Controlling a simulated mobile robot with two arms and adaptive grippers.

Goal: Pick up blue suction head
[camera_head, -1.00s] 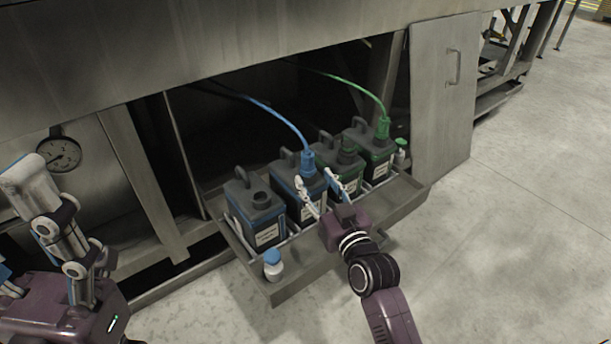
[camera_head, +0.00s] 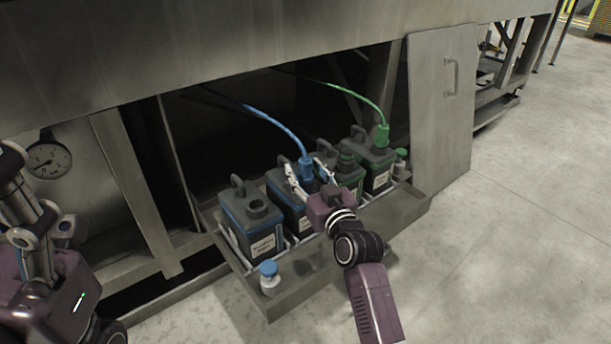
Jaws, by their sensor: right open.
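The blue suction head (camera_head: 305,167) sits upright on the neck of the second canister (camera_head: 281,189) from the left, with a blue hose (camera_head: 272,122) running up and back from it. My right gripper (camera_head: 306,170) is open, with its two fingers on either side of the blue head. Whether the fingers touch it cannot be told. My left gripper (camera_head: 24,215) is at the left edge, away from the canisters; its fingertips are not clear.
The metal tray (camera_head: 290,304) holds several canisters. The front-left canister (camera_head: 249,222) has an open neck. A small bottle with a blue cap (camera_head: 269,277) stands at the tray's front corner. A green suction head (camera_head: 382,134) is at right. An open door panel (camera_head: 440,120) stands right of the tray.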

